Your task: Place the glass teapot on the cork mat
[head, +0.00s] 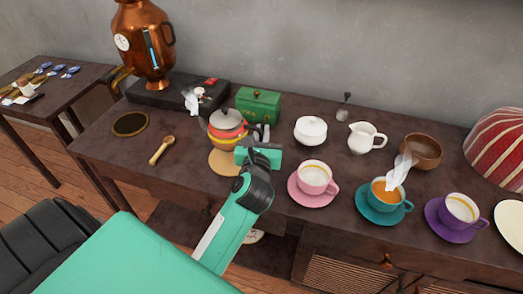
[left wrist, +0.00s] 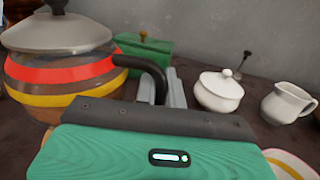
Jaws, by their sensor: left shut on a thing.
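The glass teapot (head: 227,128) has a grey lid and red and yellow bands. It is upright at the back edge of the round cork mat (head: 221,165), overlapping it in the head view. I cannot tell whether its base rests on the mat or hangs just above it. My left gripper (head: 262,137) is to the right of the teapot, shut on its dark handle. In the left wrist view the teapot (left wrist: 62,75) fills the left side, and its curved handle runs down behind my gripper's body. The base and mat are hidden there. My right gripper is not in view.
A green box (head: 258,104) stands close behind the teapot. A white sugar bowl (head: 310,131) and pink cup (head: 314,177) are to the right. A wooden spoon (head: 161,151) and dark round coaster (head: 130,124) lie left. A copper urn (head: 146,45) stands at back left.

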